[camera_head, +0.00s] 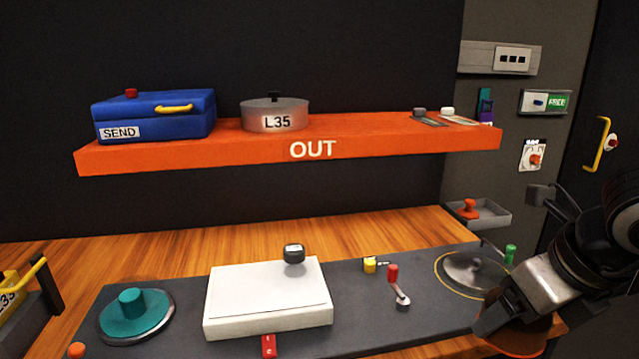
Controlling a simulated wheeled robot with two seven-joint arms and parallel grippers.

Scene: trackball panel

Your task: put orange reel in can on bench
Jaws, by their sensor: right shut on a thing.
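My right gripper (508,318) reaches in from the right, low over the front right of the bench. It is shut on an orange-brown rounded thing (520,340), which fits the orange reel; the gripper hides much of it. I cannot tell whether the reel touches the bench. The wooden bench (390,229) runs across the lower picture. I see no clear can on the bench. A lidded grey metal pot marked L35 (275,116) stands on the orange shelf marked OUT (235,150). My left gripper is not in view.
On the dark panel (360,318) are a teal knob (133,303), a white box (268,295), a red-handled lever (393,274) and a round metal disc (472,270) beside my right gripper. A grey tray (495,216) is behind it. A blue box (160,112) stands on the shelf.

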